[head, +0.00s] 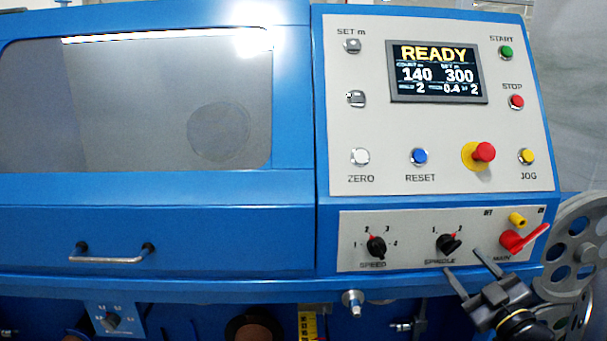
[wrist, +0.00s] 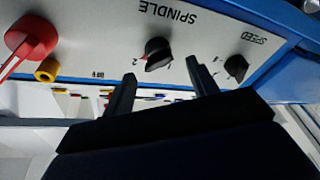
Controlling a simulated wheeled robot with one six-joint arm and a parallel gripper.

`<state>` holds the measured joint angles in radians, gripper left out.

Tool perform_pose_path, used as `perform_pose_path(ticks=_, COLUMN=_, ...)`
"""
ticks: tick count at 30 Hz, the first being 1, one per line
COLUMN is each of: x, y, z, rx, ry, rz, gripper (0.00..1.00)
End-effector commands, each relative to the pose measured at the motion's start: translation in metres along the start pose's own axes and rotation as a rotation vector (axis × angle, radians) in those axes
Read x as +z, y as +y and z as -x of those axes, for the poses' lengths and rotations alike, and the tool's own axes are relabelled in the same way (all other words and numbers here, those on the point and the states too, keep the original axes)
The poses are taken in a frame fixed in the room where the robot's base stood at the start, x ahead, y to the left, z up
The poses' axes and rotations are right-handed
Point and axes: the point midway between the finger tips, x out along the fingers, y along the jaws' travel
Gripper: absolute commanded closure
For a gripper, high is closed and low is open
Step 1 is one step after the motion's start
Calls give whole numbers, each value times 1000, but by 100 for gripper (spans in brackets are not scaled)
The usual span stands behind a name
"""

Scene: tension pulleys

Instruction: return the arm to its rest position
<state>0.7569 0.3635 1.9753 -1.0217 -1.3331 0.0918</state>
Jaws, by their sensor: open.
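My gripper (head: 462,261) is open and empty at the lower right of the head view, in front of the lower switch panel. Its two dark fingers also show in the wrist view (wrist: 161,70), spread apart. The black SPINDLE knob (head: 449,243) sits just above the fingertips in the head view. In the wrist view this knob (wrist: 158,53) appears between and beyond the fingertips, with no visible contact. The rest position itself is not marked in either view.
The red MAIN switch (head: 518,240) and yellow knob (head: 518,219) are close right of my gripper. The SPEED knob (head: 376,246) is to the left. A grey spoked wheel (head: 572,250) stands at the right. The display (head: 437,73) reads READY.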

Motion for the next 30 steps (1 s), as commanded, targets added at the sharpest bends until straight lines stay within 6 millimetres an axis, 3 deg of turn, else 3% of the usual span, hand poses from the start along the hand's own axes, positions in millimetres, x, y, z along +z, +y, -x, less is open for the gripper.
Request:
perform_pose_path(ticks=6, x=1, y=0, z=38, rx=3, ry=-4, rz=0, gripper=44)
perform_pose_path(ticks=13, x=0, y=-1, z=66, rx=-1, ry=-1, rz=0, gripper=44)
perform_pose_path(ticks=30, x=-1, y=-1, z=-35, rx=-3, ry=4, rz=1, gripper=44)
